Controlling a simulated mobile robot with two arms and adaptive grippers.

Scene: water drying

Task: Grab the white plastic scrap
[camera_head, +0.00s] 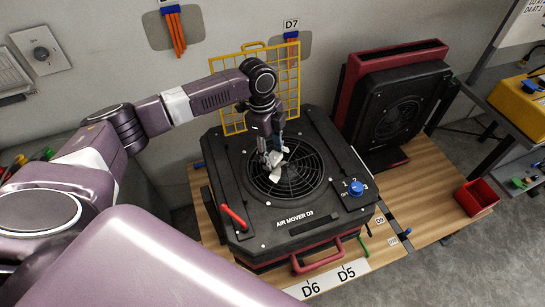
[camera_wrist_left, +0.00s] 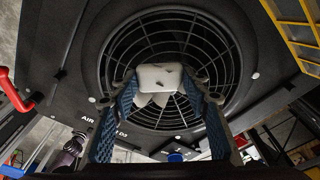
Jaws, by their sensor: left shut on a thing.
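The white plastic scrap (camera_wrist_left: 158,78) is between the blue-padded fingers of my left gripper (camera_wrist_left: 160,95) in the left wrist view. The fingers are shut on it. In the head view, my left gripper (camera_head: 273,158) points down over the round fan grille of the black air mover (camera_head: 295,219), and the scrap (camera_head: 274,175) shows as a small pale patch at its tips. I cannot tell whether the scrap touches the grille. My right gripper is not in view.
The air mover has a blue knob (camera_head: 356,188), a red lever (camera_head: 233,217) and a red front handle (camera_head: 318,258). A yellow grid (camera_head: 284,62) stands behind it. A second fan unit (camera_head: 398,108) stands to the right. A red bin (camera_head: 476,198) sits on the wooden bench's right end.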

